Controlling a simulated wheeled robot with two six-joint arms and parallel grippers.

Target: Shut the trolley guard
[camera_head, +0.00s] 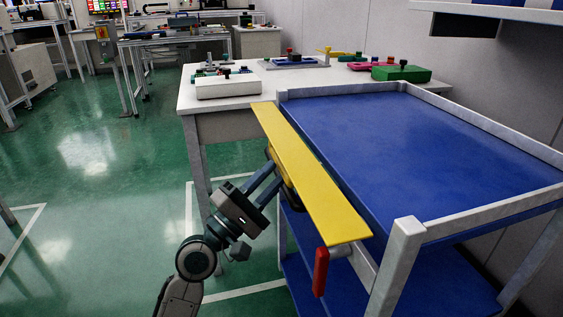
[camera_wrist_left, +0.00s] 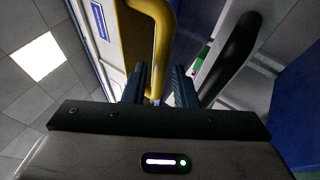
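The trolley guard (camera_head: 310,172) is a long flat yellow bar along the left side of the blue-topped trolley (camera_head: 420,135). It lies tilted beside the tray's left edge. A red handle (camera_head: 320,272) hangs at its near end. My left gripper (camera_head: 272,180) is at the guard's outer left side, its fingertips partly hidden behind the bar. In the left wrist view a yellow bent handle (camera_wrist_left: 159,55) runs down between my left gripper's two fingers (camera_wrist_left: 158,85). The fingers are apart, one on each side of it, with narrow gaps visible. My right gripper is not in view.
A white-topped workbench (camera_head: 240,105) with a white box (camera_head: 227,87) and a green box (camera_head: 401,73) stands behind the trolley. The blue lower shelf (camera_head: 445,285) is below. A shelf (camera_head: 500,12) overhangs at upper right. Green floor (camera_head: 90,200) is open to the left.

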